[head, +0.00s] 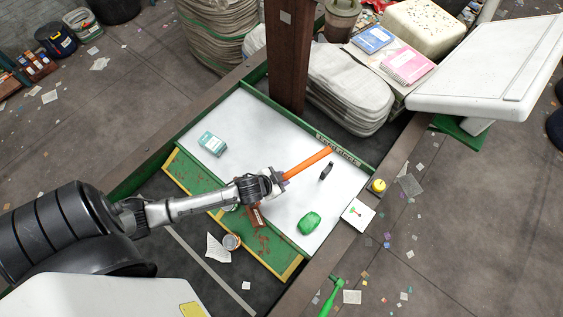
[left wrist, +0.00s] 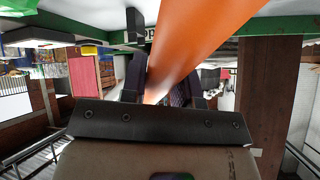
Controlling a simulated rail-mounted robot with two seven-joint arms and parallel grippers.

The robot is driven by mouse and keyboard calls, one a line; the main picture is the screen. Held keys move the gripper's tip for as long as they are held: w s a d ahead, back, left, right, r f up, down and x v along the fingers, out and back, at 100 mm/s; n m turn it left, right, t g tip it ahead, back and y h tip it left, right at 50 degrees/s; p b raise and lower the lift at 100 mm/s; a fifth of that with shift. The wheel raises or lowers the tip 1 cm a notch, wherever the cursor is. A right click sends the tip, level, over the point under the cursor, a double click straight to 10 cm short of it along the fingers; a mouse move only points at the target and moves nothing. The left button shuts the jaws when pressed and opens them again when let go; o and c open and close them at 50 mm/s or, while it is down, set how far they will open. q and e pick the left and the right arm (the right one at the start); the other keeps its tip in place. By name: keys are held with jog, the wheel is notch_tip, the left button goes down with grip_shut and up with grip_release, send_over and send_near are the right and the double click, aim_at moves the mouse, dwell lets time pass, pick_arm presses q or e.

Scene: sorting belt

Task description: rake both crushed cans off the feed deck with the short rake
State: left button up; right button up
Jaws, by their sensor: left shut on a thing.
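My left gripper (head: 279,178) is shut on an orange bar (head: 307,163), which looks like a rake handle. The bar slopes over the white feed deck (head: 270,125) towards its far right rim. In the left wrist view the orange bar (left wrist: 195,45) runs between my fingers (left wrist: 163,85). I cannot make out a rake head. A crumpled green can (head: 309,223) lies on the deck's near right part. A red-brown object (head: 257,216) lies below my gripper at the deck's near edge, partly hidden by my arm; I cannot tell if it is a can. My right gripper is not in view.
On the deck are a teal box (head: 212,144) and a small black object (head: 326,171). A brown post (head: 288,60) rises behind. A yellow button (head: 378,186) sits on the right frame.

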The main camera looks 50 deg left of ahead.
pick_arm(q)
jog(key=shift+s+d+f, duration=0.1)
jog(key=shift+s+f, duration=0.1)
jog(key=shift+s, duration=0.35)
jog(key=shift+s+d+f, duration=0.1)
jog(key=shift+s+f, duration=0.05)
jog(key=shift+s, duration=0.4)
jog(key=shift+s+f, duration=0.1)
jog(key=shift+s, duration=0.15)
grip_shut()
jog(key=shift+s+d+f+p, duration=0.15)
jog(key=shift+s+d+f, duration=0.2)
jog(key=shift+s, duration=1)
jog(key=shift+s+d+f+p, duration=0.15)
jog(key=shift+s+f, duration=0.35)
jog(key=shift+s, duration=0.85)
jog(key=shift+s+d+f+p, duration=0.2)
jog(key=shift+s+f, duration=0.2)
jog(key=shift+s, duration=0.95)
